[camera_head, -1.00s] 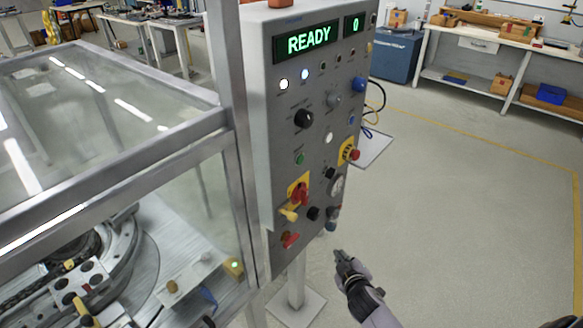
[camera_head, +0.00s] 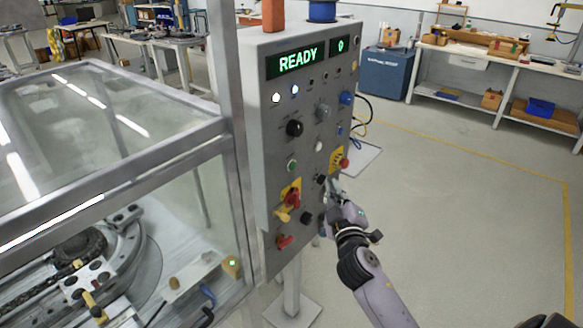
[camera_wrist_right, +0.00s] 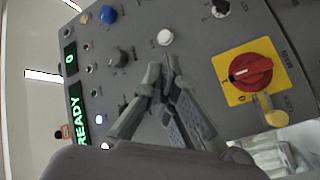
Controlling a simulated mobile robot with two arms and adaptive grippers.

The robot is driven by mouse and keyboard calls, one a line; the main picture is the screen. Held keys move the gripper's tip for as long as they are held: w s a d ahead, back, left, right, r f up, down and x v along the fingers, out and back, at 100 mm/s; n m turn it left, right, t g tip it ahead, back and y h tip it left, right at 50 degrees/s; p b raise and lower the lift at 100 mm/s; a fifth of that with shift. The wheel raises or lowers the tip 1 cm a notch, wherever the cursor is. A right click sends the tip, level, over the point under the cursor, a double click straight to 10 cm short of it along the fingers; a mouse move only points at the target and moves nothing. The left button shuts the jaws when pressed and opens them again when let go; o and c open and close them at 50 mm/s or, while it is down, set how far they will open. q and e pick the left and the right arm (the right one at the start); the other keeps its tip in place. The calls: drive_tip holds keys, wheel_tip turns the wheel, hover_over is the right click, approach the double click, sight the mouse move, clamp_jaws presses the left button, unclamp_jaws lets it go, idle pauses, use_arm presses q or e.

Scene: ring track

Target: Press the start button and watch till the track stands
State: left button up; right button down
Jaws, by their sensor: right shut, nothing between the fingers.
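The grey control panel (camera_head: 262,145) stands upright; its green display (camera_head: 298,59) reads READY and 0. A green button (camera_head: 291,166), which carries no readable label, sits below the black knob (camera_head: 294,128). My right gripper (camera_head: 334,184) is shut and empty, in front of the panel's lower right part. In the wrist view the shut fingers (camera_wrist_right: 164,72) point at the panel just below a white button (camera_wrist_right: 165,36); the green button does not show there. I cannot tell whether the fingertips touch the panel. The track (camera_head: 85,255) lies inside the clear enclosure. My left gripper is not in view.
A red main switch on a yellow plate (camera_wrist_right: 252,72) and a red mushroom button (camera_head: 344,163) are close to my right gripper. The enclosure's metal frame post (camera_head: 225,110) stands left of the panel. The floor on the right is clear.

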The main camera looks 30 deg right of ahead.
sight(292, 166)
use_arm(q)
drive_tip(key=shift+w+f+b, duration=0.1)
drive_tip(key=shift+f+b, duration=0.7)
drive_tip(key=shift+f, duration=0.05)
use_arm(e)
drive_tip(key=w+a, duration=0.3)
drive_tip(key=w, duration=0.5)
drive_tip(key=shift+a, duration=0.2)
drive_tip(key=shift+w, duration=0.2)
idle(0.5)
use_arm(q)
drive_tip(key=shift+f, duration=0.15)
use_arm(e)
drive_tip(key=shift+w+a, duration=0.15)
drive_tip(key=shift+w, duration=0.15)
